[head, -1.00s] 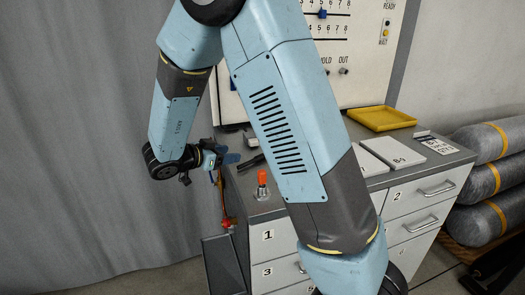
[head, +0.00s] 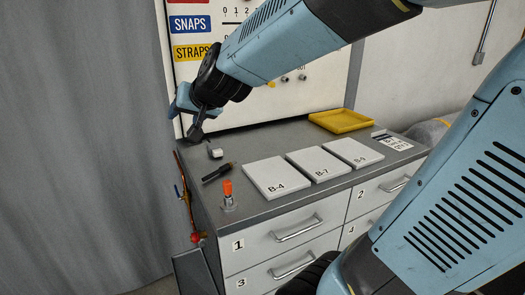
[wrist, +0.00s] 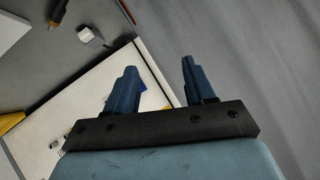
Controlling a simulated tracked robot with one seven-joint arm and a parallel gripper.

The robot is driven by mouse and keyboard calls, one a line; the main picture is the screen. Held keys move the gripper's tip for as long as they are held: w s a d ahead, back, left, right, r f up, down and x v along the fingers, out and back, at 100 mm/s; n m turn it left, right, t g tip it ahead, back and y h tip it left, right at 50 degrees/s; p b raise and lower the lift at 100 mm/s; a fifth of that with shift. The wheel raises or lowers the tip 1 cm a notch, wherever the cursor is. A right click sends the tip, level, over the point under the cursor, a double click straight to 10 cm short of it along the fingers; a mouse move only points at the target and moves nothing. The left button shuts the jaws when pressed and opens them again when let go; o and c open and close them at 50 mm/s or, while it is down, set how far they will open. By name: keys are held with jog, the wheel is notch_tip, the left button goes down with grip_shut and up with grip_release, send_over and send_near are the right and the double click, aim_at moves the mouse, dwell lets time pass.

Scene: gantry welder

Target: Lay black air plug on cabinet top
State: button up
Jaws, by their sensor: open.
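A slim black piece (head: 218,172), which looks like the black air plug, lies on the grey cabinet top (head: 275,142) near its left side. In the wrist view the black piece (wrist: 62,12) shows a brass-orange end and is cut by the top edge. My gripper (head: 190,118) is above the back left corner of the cabinet, in front of the board. In the wrist view its two blue fingers (wrist: 156,88) are apart with nothing between them. The black piece lies apart from the fingers.
A small white block (head: 215,152) lies behind the black piece. An orange-topped fitting (head: 228,194) stands at the front left corner. Panels B-4 (head: 274,178), B-7 and a third lie to the right. A yellow tray (head: 340,121) is behind. A pipe with valves (head: 186,205) runs beside the cabinet.

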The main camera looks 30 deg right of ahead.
jog(key=s+d+f+g+h, duration=0.1)
jog(key=s+d, duration=0.2)
jog(key=s, duration=0.3)
jog(key=s+d+f+n+g+h, duration=0.1)
jog(key=s+d+g, duration=0.1)
jog(key=s+d, duration=0.2)
jog(key=s+d+f+n+g+h, duration=0.1)
jog(key=s+d+g, duration=0.1)
jog(key=s, duration=0.7)
jog(key=shift+s+d+f, duration=0.2)
jog(key=shift+d, duration=0.45)
jog(key=shift+c, duration=0.4)
